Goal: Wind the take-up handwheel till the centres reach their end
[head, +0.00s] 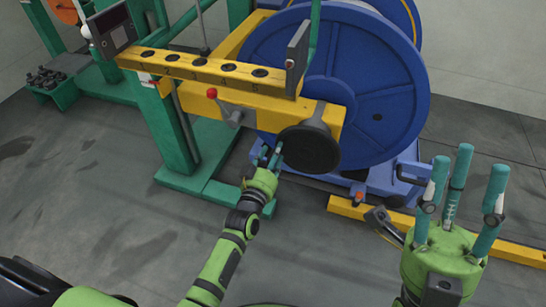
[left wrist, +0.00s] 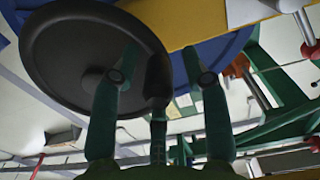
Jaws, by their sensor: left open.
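The take-up handwheel is a dark round disc (head: 308,150) on the front of the yellow beam. In the left wrist view it fills the upper left (left wrist: 75,55). My left gripper (head: 268,156) is open at the wheel's left edge, fingers pointing towards it. In the left wrist view its fingers (left wrist: 160,58) spread around a dark upright piece at the rim, perhaps the wheel's handle; I cannot tell whether they touch it. My right gripper (head: 460,175) is open and empty at the lower right, fingers up, away from the wheel. The centres are not clearly visible.
The yellow beam (head: 210,72) carries several numbered holes and a red-knobbed lever (head: 212,94). A large blue reel (head: 375,85) stands behind the wheel. Green posts and feet (head: 185,178) stand to the left. A yellow floor rail (head: 515,253) runs at right. Floor in front is clear.

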